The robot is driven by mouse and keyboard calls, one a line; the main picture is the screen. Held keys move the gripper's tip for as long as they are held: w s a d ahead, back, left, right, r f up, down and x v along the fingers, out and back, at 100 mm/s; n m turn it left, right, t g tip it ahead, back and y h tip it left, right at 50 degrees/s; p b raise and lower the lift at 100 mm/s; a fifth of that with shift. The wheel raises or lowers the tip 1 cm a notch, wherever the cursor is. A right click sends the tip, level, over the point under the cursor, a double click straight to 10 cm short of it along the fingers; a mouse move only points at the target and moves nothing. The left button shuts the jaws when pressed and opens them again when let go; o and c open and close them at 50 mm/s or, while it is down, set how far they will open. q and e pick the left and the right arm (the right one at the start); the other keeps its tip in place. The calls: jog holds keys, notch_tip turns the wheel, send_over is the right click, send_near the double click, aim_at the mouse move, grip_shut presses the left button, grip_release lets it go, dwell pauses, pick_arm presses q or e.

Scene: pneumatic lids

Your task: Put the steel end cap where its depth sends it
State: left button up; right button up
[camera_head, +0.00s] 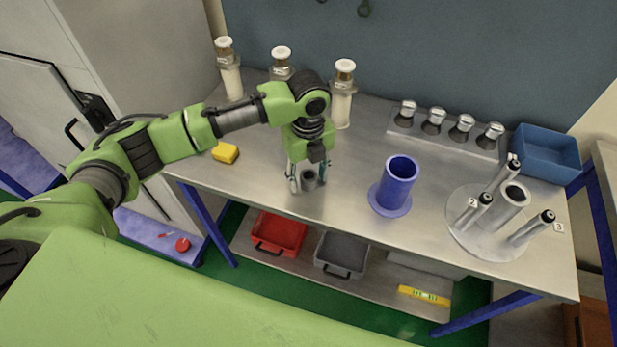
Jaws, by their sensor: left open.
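A small grey steel end cap (309,180), open at the top, stands upright on the steel workbench near its front edge. My left gripper (308,182) points down over it with its fingers open, one on each side of the cap. I cannot tell whether the fingers touch it. A round grey fixture (490,240) at the right carries a central hollow cylinder (513,197) and several dark-tipped pins, with tags reading 2 and 3. A blue flanged tube (398,182) stands between the gripper and that fixture. My right gripper is out of view.
A blue bin (547,153) and a rack (445,141) of several steel knobs stand at the back right. Three white-topped cylinders (343,95) stand at the back. A yellow block (225,153) lies left. Red (278,235) and grey (341,255) trays sit on the lower shelf.

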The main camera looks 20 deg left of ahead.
pick_arm(q)
jog(key=shift+r, duration=0.1)
grip_shut()
